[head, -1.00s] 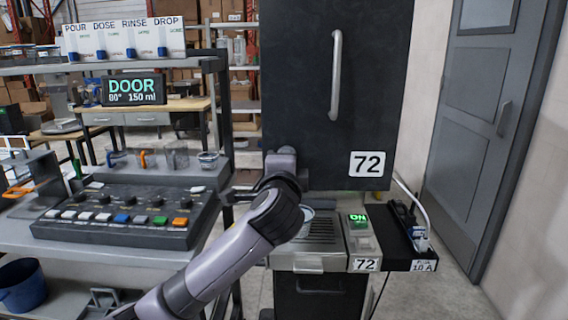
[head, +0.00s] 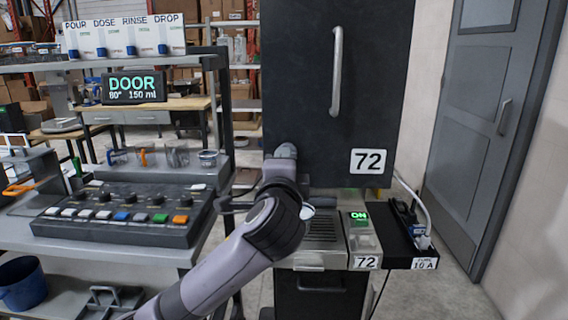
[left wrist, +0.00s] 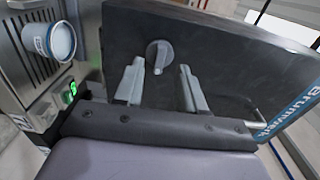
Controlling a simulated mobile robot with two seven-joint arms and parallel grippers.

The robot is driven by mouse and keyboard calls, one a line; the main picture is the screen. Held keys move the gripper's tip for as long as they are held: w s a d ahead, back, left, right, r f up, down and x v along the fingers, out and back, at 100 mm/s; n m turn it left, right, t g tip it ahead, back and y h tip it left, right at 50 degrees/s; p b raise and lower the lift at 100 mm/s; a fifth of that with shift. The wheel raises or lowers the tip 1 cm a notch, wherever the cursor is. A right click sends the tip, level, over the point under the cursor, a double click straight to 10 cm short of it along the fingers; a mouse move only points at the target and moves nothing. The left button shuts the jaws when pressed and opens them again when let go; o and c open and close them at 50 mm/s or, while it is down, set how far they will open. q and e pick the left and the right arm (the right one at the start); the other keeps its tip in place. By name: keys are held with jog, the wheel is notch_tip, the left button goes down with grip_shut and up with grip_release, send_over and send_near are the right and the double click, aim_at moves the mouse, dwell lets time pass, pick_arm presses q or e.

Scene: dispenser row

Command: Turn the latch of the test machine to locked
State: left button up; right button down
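The test machine (head: 300,70) is a tall black unit labelled 72. Its latch (left wrist: 158,55), a round grey knob with a raised bar, shows in the left wrist view on a dark panel, the bar roughly upright in that picture. My left gripper (left wrist: 160,86) is open and empty, its two fingers on either side below the knob; I cannot tell whether they touch it. In the head view my left arm (head: 270,225) reaches the machine's lower left; its fingers and the latch are hidden there. My right gripper is not in view.
A control panel (head: 125,215) with knobs and buttons lies left of my arm. A display (head: 133,88) reads DOOR. A power strip (head: 405,235) is at the right.

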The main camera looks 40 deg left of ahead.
pick_arm(q)
jog(key=v, duration=0.3)
jog(key=shift+s+d, duration=0.1)
jog(key=shift+s, duration=0.15)
jog(key=s+d+f+n+g+h, duration=0.1)
jog(key=d+f+h, duration=0.3)
jog(key=f, duration=0.9)
jog(key=s+d+f+g+h, duration=0.1)
jog(key=d+f+h, duration=0.25)
jog(key=f, duration=0.95)
jog(key=s+d+f+n+g+h, duration=0.1)
jog(key=s+f+n, duration=0.3)
jog(key=s+f, duration=0.4)
jog(key=s+d+f+n+g+h, duration=0.1)
jog(key=s+d+f+n+h, duration=0.1)
jog(key=s+f, duration=0.7)
jog(key=shift+s+f+n+g+h, duration=0.3)
jog(key=shift+f+n+g+h, duration=0.25)
jog(key=shift+n, duration=0.65)
